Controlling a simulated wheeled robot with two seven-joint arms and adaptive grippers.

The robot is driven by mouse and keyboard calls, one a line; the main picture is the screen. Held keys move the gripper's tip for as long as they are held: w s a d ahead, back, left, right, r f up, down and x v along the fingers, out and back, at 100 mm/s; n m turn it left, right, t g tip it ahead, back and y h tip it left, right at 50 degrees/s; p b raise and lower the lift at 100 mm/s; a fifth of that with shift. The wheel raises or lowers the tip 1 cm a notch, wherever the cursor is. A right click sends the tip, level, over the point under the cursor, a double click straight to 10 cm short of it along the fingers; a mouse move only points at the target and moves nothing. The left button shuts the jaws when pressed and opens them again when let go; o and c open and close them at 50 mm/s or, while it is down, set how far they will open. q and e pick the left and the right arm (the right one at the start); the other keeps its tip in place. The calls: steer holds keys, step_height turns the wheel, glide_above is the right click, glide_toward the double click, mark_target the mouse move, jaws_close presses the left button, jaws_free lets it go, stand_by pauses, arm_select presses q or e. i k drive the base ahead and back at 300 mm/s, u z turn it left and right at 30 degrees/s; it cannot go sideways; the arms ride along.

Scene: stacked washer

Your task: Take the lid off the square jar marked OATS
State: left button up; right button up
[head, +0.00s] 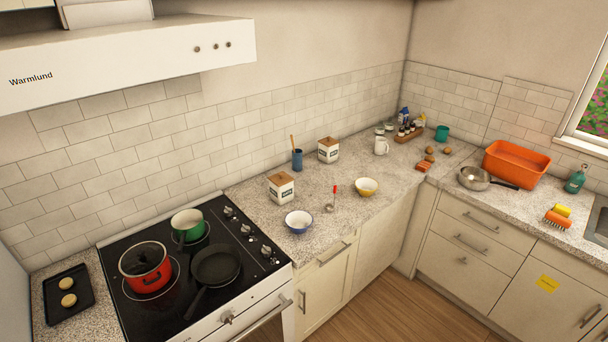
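Two square white jars with wooden lids and small knobs stand on the speckled counter. The nearer square jar (281,190) is right of the stove, close behind a blue-rimmed bowl. The farther square jar (328,152) stands near the tiled wall. Each has a dark label on its front, too small to read surely, so I cannot tell which is marked OATS. The nearer jar's lid (280,179) and the farther jar's lid (328,142) both sit on top. Neither of my grippers shows in the head view.
A blue utensil pot (297,160) stands between the jars. The stove (255,275) holds a red pot (146,268), a green pot and a black pan.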

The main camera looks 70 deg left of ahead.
mark_target(282, 177)
steer(key=z, duration=0.05)
steer(key=i, duration=1.9)
steer(key=u, duration=3.1)
